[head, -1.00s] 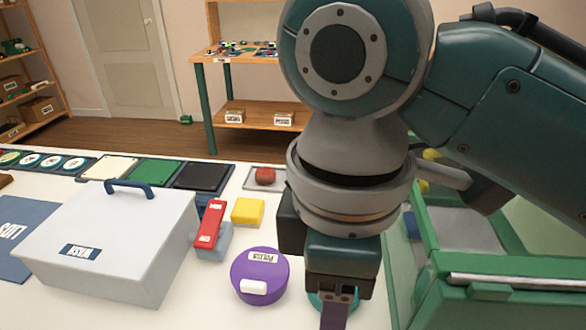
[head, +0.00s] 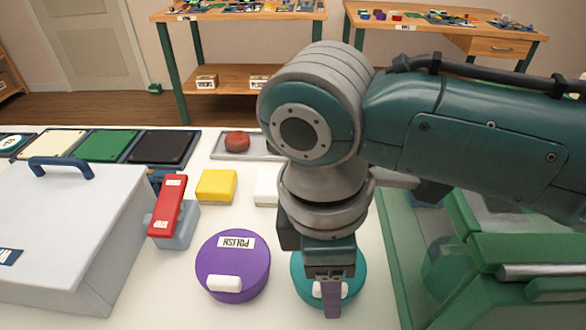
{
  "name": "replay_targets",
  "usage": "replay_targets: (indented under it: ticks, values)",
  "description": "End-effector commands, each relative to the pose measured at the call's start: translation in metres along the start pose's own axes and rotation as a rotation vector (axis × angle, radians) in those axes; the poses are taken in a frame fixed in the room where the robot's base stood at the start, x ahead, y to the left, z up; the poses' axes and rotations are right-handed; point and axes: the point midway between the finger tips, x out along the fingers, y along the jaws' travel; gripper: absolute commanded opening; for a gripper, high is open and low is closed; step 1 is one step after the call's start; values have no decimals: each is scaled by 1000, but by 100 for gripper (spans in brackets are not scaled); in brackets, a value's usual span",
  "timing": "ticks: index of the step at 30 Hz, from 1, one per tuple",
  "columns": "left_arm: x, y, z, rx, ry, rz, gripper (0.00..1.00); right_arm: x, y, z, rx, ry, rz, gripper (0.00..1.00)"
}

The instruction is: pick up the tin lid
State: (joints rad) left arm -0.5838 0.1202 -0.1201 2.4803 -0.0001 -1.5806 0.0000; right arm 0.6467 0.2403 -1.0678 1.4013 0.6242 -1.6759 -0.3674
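A purple round lid (head: 233,262) with a POLISH label and a white handle (head: 223,284) is at the lower middle of the table. A teal round lid (head: 354,270) with a white handle (head: 343,289) is to its right, partly hidden by my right gripper. My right gripper (head: 332,300) points down over the teal lid, with a finger in front of the white handle. Only one finger shows clearly, so I cannot tell whether it grips the handle. Any label on the teal lid is hidden. My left gripper is not in view.
A grey box (head: 70,220) with a blue handle stands at left. A red-and-grey stapler-like object (head: 170,208), a yellow block (head: 216,185) and a white block (head: 266,187) are behind the purple lid. A green crate (head: 405,265) stands close on the right.

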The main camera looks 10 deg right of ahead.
Motion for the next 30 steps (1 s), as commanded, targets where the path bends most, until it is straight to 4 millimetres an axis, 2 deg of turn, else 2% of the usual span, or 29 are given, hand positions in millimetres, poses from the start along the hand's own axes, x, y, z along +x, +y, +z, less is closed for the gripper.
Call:
replay_targets:
  ticks: [3,9,23,30]
  values:
    - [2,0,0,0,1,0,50,9,0,0,0,0,0,53]
    - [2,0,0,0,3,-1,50,8,0,0,-1,1,1,53]
    - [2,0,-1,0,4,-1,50,8,0,0,-1,1,1,2]
    - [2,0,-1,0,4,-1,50,8,0,0,-1,1,1,0]
